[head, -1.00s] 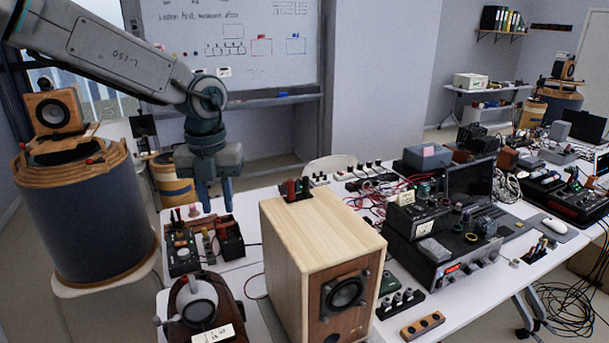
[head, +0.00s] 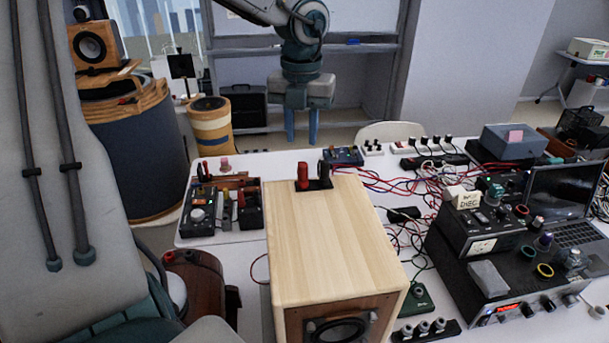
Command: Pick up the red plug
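The red plug (head: 303,176) stands upright in a small black plate (head: 318,185) on top of the wooden speaker (head: 325,235), near its rear edge. A black plug (head: 324,173) stands right beside it. My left gripper (head: 302,137) hangs with its two blue fingers pointing down. The fingers are apart with nothing between them. In the head view the fingertips show a little above the red plug, apart from it; the exact distance in depth cannot be told. My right gripper is not in view.
A tray of small tools and red-topped items (head: 225,203) lies left of the speaker. Stacked black electronics (head: 490,245), cables and a laptop (head: 565,195) crowd the right. A large grey link of mine fills the left edge. A white chair (head: 392,131) stands behind the table.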

